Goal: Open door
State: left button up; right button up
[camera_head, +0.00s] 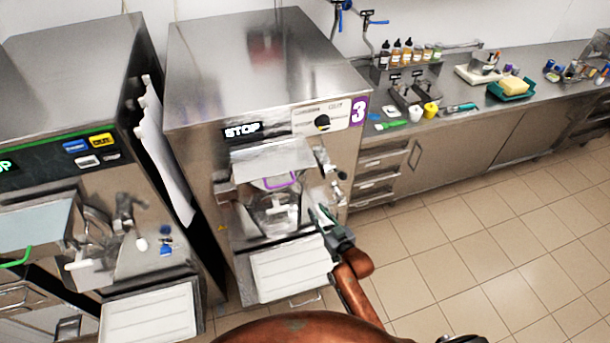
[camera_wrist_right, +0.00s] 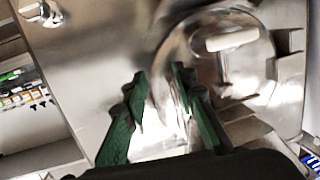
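The machine with the purple 3 (camera_head: 175,150) stands in the middle of the head view. Its round metal front door (camera_head: 265,222) sits below a raised metal flap and a purple-edged part. The door also shows in the right wrist view (camera_wrist_right: 262,80), with a white-topped handle (camera_wrist_right: 230,40) on it. My right gripper (camera_head: 322,222) is at the right side of this door. In the right wrist view its green fingers (camera_wrist_right: 162,85) are apart, at the door's left edge. Shiny metal shows between and behind them; I cannot tell whether they touch it. My left gripper is not in view.
A white ribbed tray (camera_head: 290,270) juts out below the door. Another freezer (camera_head: 70,80) stands close at the left. A steel counter (camera_head: 460,125) with bottles and a sponge runs to the right. The tiled floor (camera_head: 480,240) in front of it is clear.

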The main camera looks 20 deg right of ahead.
jog(key=t, duration=0.2)
send_near(305, 182)
jog(key=w, duration=0.3)
jog(key=shift+y, duration=0.3)
jog(key=p+x, duration=0.1)
jog(key=x, duration=0.5)
jog(key=shift+w+a+p, duration=0.2)
jog(key=shift+w+p, duration=0.2)
jog(key=shift+w, duration=0.35)
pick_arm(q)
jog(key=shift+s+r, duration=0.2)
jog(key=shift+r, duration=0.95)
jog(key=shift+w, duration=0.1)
pick_arm(e)
grip_shut()
